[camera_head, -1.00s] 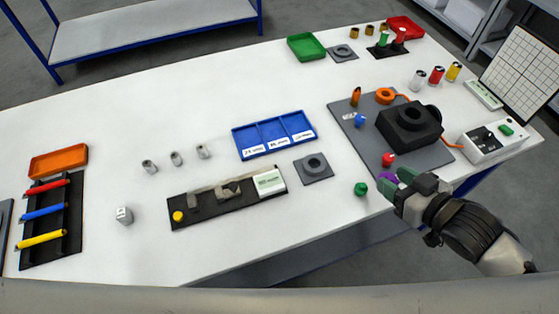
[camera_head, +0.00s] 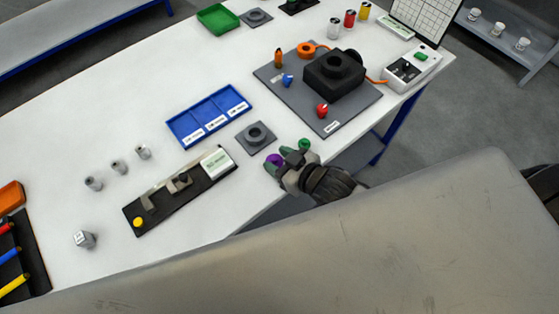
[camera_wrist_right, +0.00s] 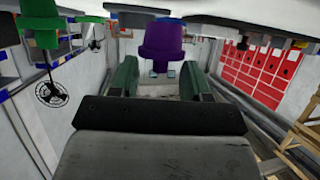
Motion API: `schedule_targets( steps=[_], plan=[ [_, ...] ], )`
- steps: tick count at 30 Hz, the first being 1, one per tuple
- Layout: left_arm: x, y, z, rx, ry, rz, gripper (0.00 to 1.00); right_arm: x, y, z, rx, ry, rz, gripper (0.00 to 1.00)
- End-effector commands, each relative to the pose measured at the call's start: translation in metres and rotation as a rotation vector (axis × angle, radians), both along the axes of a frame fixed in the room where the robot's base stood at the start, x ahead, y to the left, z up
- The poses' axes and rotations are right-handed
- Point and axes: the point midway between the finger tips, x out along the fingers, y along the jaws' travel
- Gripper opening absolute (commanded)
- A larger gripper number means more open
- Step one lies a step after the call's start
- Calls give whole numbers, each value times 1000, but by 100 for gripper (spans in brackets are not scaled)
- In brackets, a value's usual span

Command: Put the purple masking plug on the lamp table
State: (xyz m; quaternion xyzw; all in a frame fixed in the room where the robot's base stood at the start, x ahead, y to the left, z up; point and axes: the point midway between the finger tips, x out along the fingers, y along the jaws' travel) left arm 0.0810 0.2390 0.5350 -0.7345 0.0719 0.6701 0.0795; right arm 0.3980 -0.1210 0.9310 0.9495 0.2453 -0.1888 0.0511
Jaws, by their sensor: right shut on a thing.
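The purple masking plug (camera_head: 273,160) is held between the fingertips of my right gripper (camera_head: 280,166), at the white table's (camera_head: 95,125) near edge. In the right wrist view the plug (camera_wrist_right: 162,42) shows between the green fingers of my right gripper (camera_wrist_right: 163,76). The gripper is shut on it. I cannot tell how high it is above the table. My left gripper is not in view. No lamp shows clearly, so I cannot tell which surface is the lamp table.
A green plug (camera_head: 304,144) stands just right of the gripper. A grey ring block (camera_head: 256,137) and a black strip with a white label (camera_head: 160,207) lie to the left. A grey mat (camera_head: 345,120) carries a black block and a red plug (camera_head: 322,110).

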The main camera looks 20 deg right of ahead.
Motion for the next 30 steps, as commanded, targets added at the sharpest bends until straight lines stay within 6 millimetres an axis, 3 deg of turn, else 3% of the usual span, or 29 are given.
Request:
schedule_targets(
  steps=[4,15,16,21,30],
  plan=[
    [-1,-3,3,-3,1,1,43,0,0,-16,0,0,0,25],
    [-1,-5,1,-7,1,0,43,0,0,-20,0,-1,0,25],
    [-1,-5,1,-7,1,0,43,0,0,-21,0,-1,0,49],
    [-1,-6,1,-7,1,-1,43,0,0,-20,1,0,0,73],
    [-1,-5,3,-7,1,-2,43,0,0,-17,1,-2,0,73]
  ],
)
